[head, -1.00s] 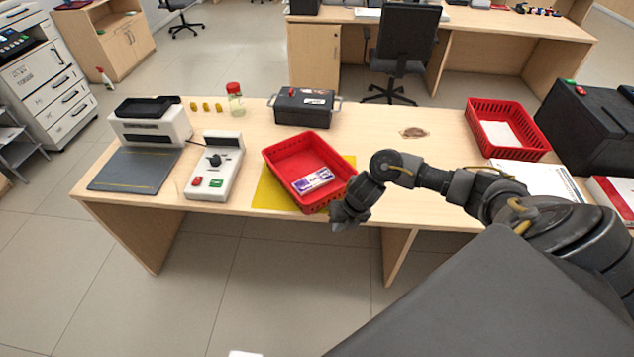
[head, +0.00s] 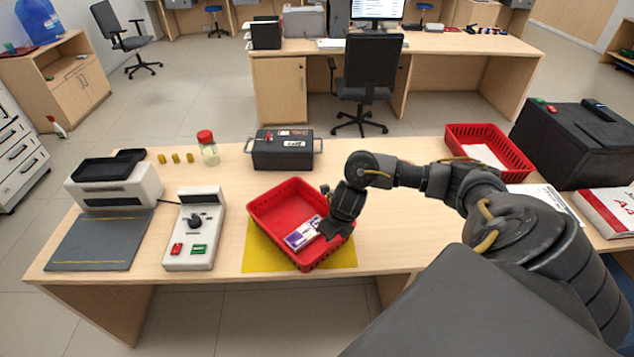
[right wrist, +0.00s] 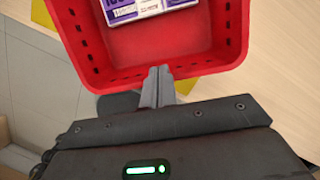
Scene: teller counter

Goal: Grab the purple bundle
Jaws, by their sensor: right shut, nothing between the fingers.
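The purple bundle (head: 302,236), a purple and white banded pack, lies flat in a red tray (head: 268,204), in the tray's near part. It also shows at the top of the right wrist view (right wrist: 148,8), partly cut off by the frame. My right gripper (head: 326,229) is over the tray's right side, close to the bundle. In the right wrist view its fingers (right wrist: 158,74) are together and empty, with their tips over the tray's near wall and apart from the bundle. My left gripper is not in view.
The tray stands on a yellow mat (head: 258,258) at the counter's front edge. A white keypad device (head: 193,232) is to its left and a black cash box (head: 284,152) behind it. Another red tray (head: 515,158) stands at the right.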

